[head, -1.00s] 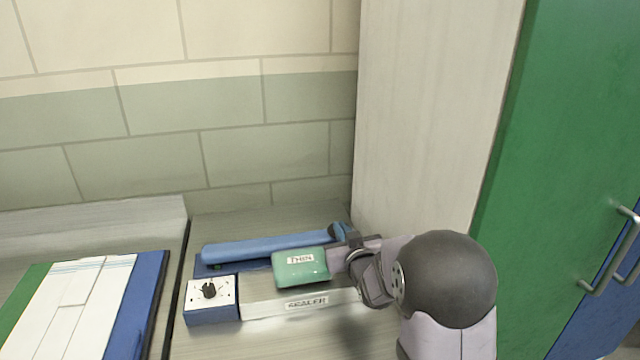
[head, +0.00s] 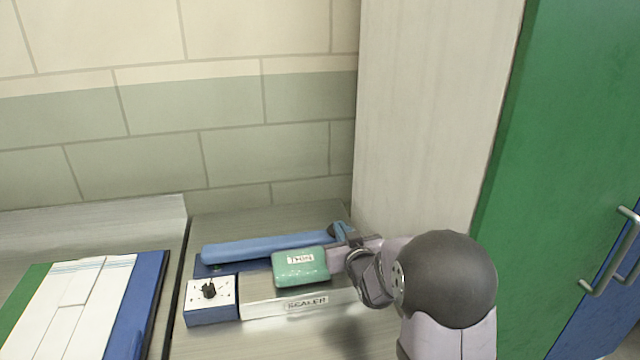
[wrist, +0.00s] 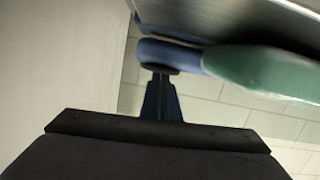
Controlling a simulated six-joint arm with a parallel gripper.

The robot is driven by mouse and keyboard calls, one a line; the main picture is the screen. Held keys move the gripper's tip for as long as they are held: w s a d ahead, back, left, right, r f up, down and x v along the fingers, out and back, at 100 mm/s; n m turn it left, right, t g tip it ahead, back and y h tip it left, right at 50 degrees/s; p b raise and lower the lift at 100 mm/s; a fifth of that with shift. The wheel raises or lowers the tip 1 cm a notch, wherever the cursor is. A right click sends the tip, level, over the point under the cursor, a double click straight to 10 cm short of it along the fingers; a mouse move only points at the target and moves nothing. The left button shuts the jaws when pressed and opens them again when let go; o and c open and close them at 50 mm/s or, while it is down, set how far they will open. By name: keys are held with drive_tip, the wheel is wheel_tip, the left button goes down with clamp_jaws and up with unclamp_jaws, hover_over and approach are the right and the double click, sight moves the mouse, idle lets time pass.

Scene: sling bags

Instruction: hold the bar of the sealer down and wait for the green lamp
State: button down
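The sealer stands on the counter against the wall, with a long blue bar (head: 265,247) over a blue base and a white strip (head: 265,308) marked SEALER in front. A green pouch (head: 300,268) labelled THIN is at its right half, overlapping the bar in the head view. My gripper (head: 343,238) is at the bar's right end, beside the pouch. In the wrist view the fingers (wrist: 161,85) look together, their tips at the rounded blue end (wrist: 170,55); contact is unclear. The green pouch (wrist: 265,72) shows to the right. I see no lit green lamp.
A control box (head: 211,300) with a black knob sits at the sealer's left front. A pale panel (head: 430,110) and a green door (head: 570,140) stand close on the right.

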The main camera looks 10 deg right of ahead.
drive_tip(key=shift+s+d+f+g, duration=0.1)
drive_tip(key=shift+s+f+g, duration=0.1)
drive_tip(key=shift+f, duration=0.25)
drive_tip(key=shift+s+f+g, duration=0.1)
drive_tip(key=shift+s+f, duration=0.05)
drive_tip(key=shift+f, duration=0.3)
drive_tip(key=shift+w+r+p, duration=0.15)
drive_tip(key=shift+r+p, duration=0.25)
drive_tip(key=shift+r, duration=0.15)
drive_tip(key=s+r, duration=0.7)
drive_tip(key=s, duration=0.2)
drive_tip(key=shift+s, duration=0.2)
